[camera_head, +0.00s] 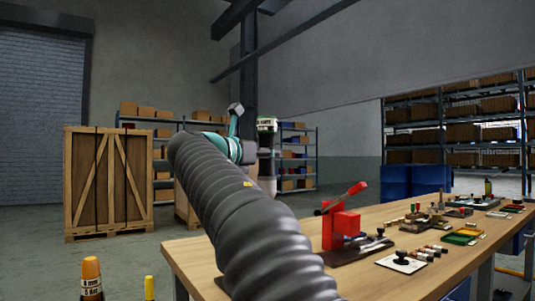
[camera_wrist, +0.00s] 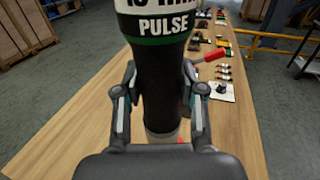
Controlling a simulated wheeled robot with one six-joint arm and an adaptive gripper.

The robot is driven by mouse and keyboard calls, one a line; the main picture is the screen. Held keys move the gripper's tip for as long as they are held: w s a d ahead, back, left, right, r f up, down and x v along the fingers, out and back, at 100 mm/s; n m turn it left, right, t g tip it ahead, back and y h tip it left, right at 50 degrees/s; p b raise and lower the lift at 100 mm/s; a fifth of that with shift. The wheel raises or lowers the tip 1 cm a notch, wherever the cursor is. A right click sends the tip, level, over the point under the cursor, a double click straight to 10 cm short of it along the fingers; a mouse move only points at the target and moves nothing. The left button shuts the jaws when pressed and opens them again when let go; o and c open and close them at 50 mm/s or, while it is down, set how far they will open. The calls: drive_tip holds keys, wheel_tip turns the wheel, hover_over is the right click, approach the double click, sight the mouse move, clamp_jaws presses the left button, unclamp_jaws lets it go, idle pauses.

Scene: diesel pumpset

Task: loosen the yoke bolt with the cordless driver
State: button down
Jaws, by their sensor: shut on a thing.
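The cordless driver (camera_wrist: 162,40) fills the upper middle of the wrist view. It has a dark body, a green ring and a black-and-white label reading PULSE. My gripper (camera_wrist: 160,85) is shut on its dark body, with one finger on each side. In the head view the driver (camera_head: 267,135) is held upright beyond my grey arm, in the air to the left of the red tool on the bench. Its lower end is partly hidden by my arm. I cannot make out the yoke bolt in either view.
A wooden workbench (camera_head: 402,280) runs along the right, bearing a red lever tool (camera_head: 341,230), a stamp on a white card (camera_head: 401,262) and several small items. A wooden crate (camera_head: 108,180) stands at left. Open floor lies between.

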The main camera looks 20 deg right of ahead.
sight(262, 174)
drive_tip(key=shift+f+b, duration=0.85)
drive_tip(key=shift+f, duration=1.2)
drive_tip(key=shift+d+r+p, duration=0.1)
drive_tip(key=shift+p, duration=0.55)
drive_tip(key=shift+f, duration=0.45)
drive_tip(key=shift+r+p, duration=0.2)
drive_tip(key=shift+p, duration=0.25)
idle(0.3)
drive_tip(key=shift+f, duration=0.55)
idle(1.1)
drive_tip(key=shift+r, duration=0.3)
idle(1.5)
